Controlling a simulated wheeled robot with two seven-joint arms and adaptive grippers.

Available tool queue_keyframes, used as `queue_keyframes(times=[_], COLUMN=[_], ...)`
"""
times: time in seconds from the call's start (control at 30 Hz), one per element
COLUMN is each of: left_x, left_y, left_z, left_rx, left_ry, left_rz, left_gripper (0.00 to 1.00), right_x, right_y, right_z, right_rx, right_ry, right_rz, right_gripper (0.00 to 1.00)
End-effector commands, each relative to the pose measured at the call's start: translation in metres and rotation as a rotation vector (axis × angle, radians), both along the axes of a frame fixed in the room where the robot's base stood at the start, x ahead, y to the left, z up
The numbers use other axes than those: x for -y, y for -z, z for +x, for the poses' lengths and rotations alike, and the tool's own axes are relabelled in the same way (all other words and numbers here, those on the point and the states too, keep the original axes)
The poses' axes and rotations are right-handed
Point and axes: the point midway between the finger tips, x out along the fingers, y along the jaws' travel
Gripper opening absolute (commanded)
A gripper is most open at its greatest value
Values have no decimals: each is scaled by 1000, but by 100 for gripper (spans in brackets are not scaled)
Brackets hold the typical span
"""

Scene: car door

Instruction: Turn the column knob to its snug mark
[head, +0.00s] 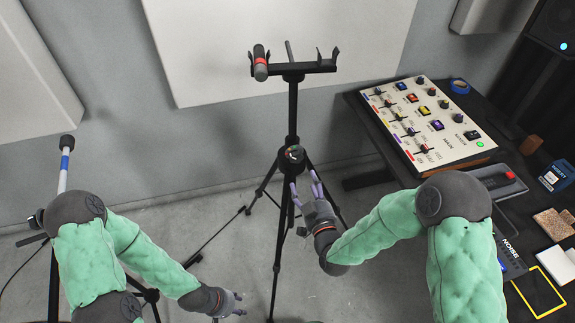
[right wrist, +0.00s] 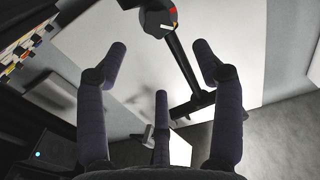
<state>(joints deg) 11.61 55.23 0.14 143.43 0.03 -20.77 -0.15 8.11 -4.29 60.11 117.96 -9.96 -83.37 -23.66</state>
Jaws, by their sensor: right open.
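The column knob (head: 294,154) is a dark round knob on the black stand's column (head: 292,110), below the crossbar. In the right wrist view the knob (right wrist: 153,22) shows a pale pointer line and a red patch near its rim. My right gripper (head: 303,186) is open and empty, just below and right of the knob in the head view. In the right wrist view its spread purple fingers (right wrist: 160,52) are apart from the knob, which lies beyond their tips. My left gripper (head: 236,302) is low, left of the stand, away from the knob; its finger opening is unclear.
A microphone (head: 261,66) with a red band sits at the crossbar's left end. Another microphone stand (head: 64,170) is at the left. A mixer panel (head: 440,150) lies on the dark desk at right. Tripod legs (head: 264,187) spread over the grey floor.

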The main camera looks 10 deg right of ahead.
Motion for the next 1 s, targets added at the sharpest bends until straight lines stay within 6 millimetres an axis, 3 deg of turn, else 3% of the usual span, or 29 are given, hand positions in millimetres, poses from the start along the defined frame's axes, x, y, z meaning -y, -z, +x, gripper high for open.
queue_keyframes(times=[0.5,0.7,1.0], left_x=[0,0,0], left_y=[19,22,22], left_z=[0,0,0], left_rx=[0,0,0], left_ry=[0,0,0], left_rz=[0,0,0], left_gripper=[40,40,40], right_x=[-4,-4,-4], right_y=[1,0,0], right_z=[83,98,101], right_rx=[0,-2,-2], right_ry=[-2,-2,-2], right_rz=[2,2,2], right_gripper=[67,67,67])
